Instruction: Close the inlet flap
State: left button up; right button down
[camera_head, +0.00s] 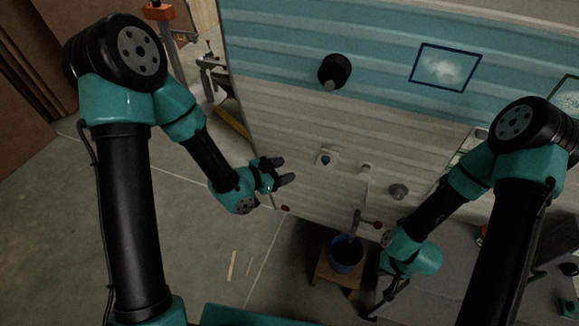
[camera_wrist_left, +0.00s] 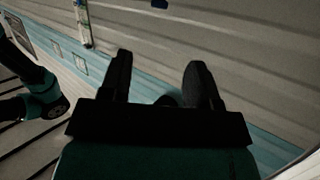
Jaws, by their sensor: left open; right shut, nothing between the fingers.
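The inlet (camera_head: 327,158) is a small white fitting on the cream lower part of the camper wall, in the head view. My right gripper (camera_head: 386,299) is shut and empty, low by the grey surface, well away from the inlet.
A smaller white fitting (camera_head: 366,168) and a grey round fitting (camera_head: 398,191) are right of the inlet. A black lamp-like fixture (camera_head: 335,70) juts out above. A blue bucket (camera_head: 346,254) stands on a wooden stool (camera_head: 325,268) below. Floor at left is mostly clear.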

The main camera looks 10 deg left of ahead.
pick_arm(q)
jog(key=shift+v, duration=0.85)
jog(key=shift+c, duration=0.4)
jog(key=shift+w+d+g, duration=0.15)
jog(key=shift+d+g, duration=0.15)
jog(key=shift+d, duration=0.05)
jog(key=c, duration=0.3)
jog(key=w+d+g, duration=0.1)
jog(key=d+g+y, duration=0.1)
jog(key=d, duration=0.1)
jog(key=w+d+g, duration=0.1)
jog(key=shift+w+d+n, duration=0.35)
jog(key=shift+d+n, duration=0.05)
jog(key=c, duration=0.6)
jog(key=w+d+g+y, duration=0.1)
jog(key=w+d+r+n+y, duration=0.1)
jog(key=d, duration=0.1)
jog(key=shift+d+r+n+g+y, duration=0.1)
jog(key=shift+r+n+g+y, duration=0.1)
jog(key=shift+n+g+y, duration=0.15)
grip_shut()
jog(key=w+d+r+n+y, duration=0.1)
jog(key=d+r+n+y, duration=0.1)
jog(key=r, duration=0.3)
jog(key=w+d+r+n+y, duration=0.1)
jog(key=d+r+n+y, duration=0.1)
jog(key=r+n+y, duration=0.1)
jog(key=shift+w+r+n+g+y, duration=0.25)
jog(key=shift+r+n+g+y, duration=0.15)
jog(key=shift+r+y, duration=0.5)
